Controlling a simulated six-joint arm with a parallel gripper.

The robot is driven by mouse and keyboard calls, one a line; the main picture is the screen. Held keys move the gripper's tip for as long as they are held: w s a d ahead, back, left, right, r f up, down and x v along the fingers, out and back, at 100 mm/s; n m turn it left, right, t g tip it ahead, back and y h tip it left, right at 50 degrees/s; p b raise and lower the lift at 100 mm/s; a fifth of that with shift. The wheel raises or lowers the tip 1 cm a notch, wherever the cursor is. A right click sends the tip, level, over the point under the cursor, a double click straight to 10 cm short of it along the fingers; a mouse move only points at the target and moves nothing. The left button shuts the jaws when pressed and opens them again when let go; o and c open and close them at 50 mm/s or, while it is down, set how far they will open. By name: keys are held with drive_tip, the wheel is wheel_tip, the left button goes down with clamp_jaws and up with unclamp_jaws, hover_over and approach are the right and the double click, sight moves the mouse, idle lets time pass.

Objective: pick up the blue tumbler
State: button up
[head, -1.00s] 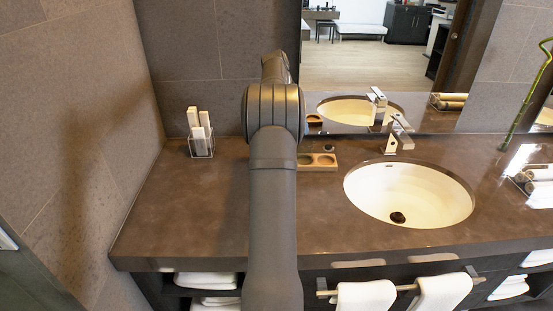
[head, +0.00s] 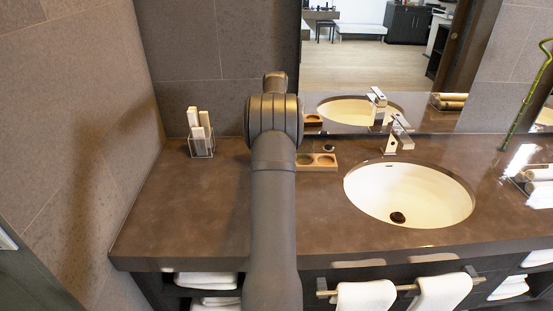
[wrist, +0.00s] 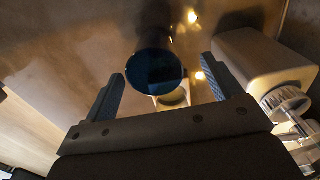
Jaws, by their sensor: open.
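The blue tumbler (wrist: 158,72) shows in the wrist view as a dark blue round end with a darker body behind it. It lies between the two fingers of my gripper (wrist: 163,78), with visible space on both sides. The fingers are open and hold nothing. In the head view my own arm hides both the gripper and the tumbler.
In the wrist view a pale blocky object (wrist: 262,62) stands close beside the right finger. In the head view the brown counter (head: 190,215) holds a clear holder with sticks (head: 201,143), a wooden tray (head: 318,163), a faucet (head: 399,137) and a sink (head: 409,192).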

drive_tip(key=f, duration=0.6)
drive_tip(key=shift+s+d+f, duration=0.2)
drive_tip(key=shift+s, duration=0.2)
